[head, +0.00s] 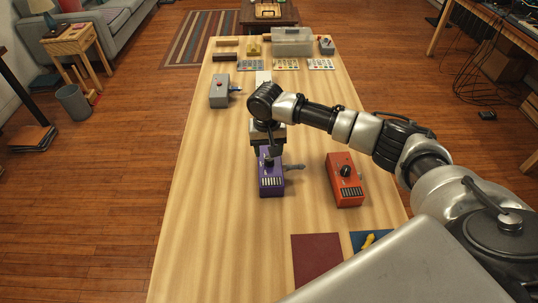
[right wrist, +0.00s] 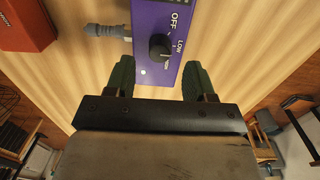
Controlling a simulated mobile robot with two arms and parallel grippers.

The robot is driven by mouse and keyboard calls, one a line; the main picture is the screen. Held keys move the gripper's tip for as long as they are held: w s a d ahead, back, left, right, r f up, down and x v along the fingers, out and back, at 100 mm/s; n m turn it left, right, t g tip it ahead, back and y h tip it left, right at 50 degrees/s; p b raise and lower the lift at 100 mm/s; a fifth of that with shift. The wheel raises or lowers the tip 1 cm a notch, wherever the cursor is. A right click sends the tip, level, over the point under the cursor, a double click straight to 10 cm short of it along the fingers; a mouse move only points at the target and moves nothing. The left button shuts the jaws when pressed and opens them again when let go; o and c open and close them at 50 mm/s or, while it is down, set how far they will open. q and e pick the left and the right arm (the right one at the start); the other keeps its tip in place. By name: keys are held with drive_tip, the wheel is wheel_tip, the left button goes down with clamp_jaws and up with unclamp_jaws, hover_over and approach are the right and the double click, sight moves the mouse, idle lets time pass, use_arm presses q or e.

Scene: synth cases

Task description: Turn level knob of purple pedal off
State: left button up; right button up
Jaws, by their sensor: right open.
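The purple pedal (head: 271,184) lies on the long wooden table, with a grey plug (head: 293,167) at its right side in the head view. In the right wrist view, the pedal (right wrist: 205,20) shows a black level knob (right wrist: 159,46) with white OFF and LOW labels beside it. I cannot tell for certain which label the knob points to. My right gripper (right wrist: 158,78) is open and empty, over the far end of the pedal in the head view. Its fingers are on either side of the pedal's knob end, apart from the knob. My left gripper is not in view.
An orange pedal (head: 345,182) lies right of the purple one. A grey pedal (head: 219,91) stands farther back left. A clear bin (head: 292,41) and small cards are at the far end. A maroon square (head: 316,258) lies near the front. The table's left side is clear.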

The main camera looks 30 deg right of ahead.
sight(269, 158)
drive_tip(key=shift+f, duration=1.95)
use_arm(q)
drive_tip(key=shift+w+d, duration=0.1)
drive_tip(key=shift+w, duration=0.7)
use_arm(e)
drive_tip(key=shift+d, duration=0.1)
drive_tip(key=c, duration=0.9)
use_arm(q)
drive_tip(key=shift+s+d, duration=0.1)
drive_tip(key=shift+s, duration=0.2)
use_arm(e)
drive_tip(key=shift+c, duration=0.2)
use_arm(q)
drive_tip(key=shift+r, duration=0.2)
